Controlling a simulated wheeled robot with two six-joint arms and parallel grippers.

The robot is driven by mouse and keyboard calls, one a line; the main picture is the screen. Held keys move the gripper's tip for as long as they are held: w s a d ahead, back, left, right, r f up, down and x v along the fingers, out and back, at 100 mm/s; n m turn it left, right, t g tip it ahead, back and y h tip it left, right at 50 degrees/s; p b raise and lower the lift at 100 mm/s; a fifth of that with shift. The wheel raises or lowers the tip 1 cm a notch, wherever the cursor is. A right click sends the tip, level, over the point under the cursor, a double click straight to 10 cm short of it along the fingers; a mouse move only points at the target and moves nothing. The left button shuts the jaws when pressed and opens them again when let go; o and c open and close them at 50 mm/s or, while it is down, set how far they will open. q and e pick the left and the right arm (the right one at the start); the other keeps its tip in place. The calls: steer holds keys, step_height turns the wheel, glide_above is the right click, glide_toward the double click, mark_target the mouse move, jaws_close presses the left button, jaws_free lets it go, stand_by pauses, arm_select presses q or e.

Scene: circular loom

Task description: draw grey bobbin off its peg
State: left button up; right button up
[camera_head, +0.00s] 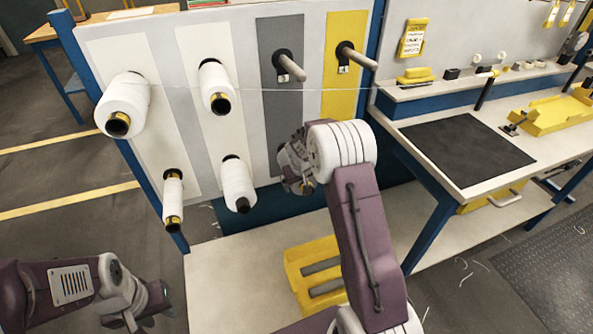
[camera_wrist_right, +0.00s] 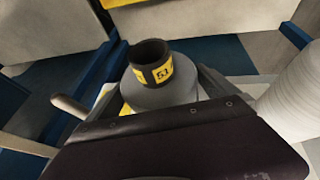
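The grey bobbin (camera_wrist_right: 165,92) shows in the right wrist view, with a dark core and a yellow label. It sits between the two fingers of my right gripper (camera_wrist_right: 160,85), which lie close against its sides. In the head view my right gripper (camera_head: 298,178) is in front of the lower part of the grey panel (camera_head: 280,105); the wrist hides most of the bobbin and its peg there. I cannot tell how far the bobbin sits along its peg. My left gripper (camera_head: 148,305) is low at the left, away from the rack; its fingers are not clear.
White bobbins (camera_head: 125,103) (camera_head: 215,85) (camera_head: 237,183) and a slim one (camera_head: 173,200) hang left of the grey panel. Two upper pegs (camera_head: 290,66) (camera_head: 357,56) are bare. A thread crosses the rack. A yellow tray (camera_head: 300,262) lies below; a workbench (camera_head: 460,180) stands right.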

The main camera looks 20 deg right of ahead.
steer(key=shift+w+r, duration=0.1)
steer(key=c, duration=1.7)
steer(key=shift+s+b, duration=0.35)
steer(key=shift+s, duration=0.4)
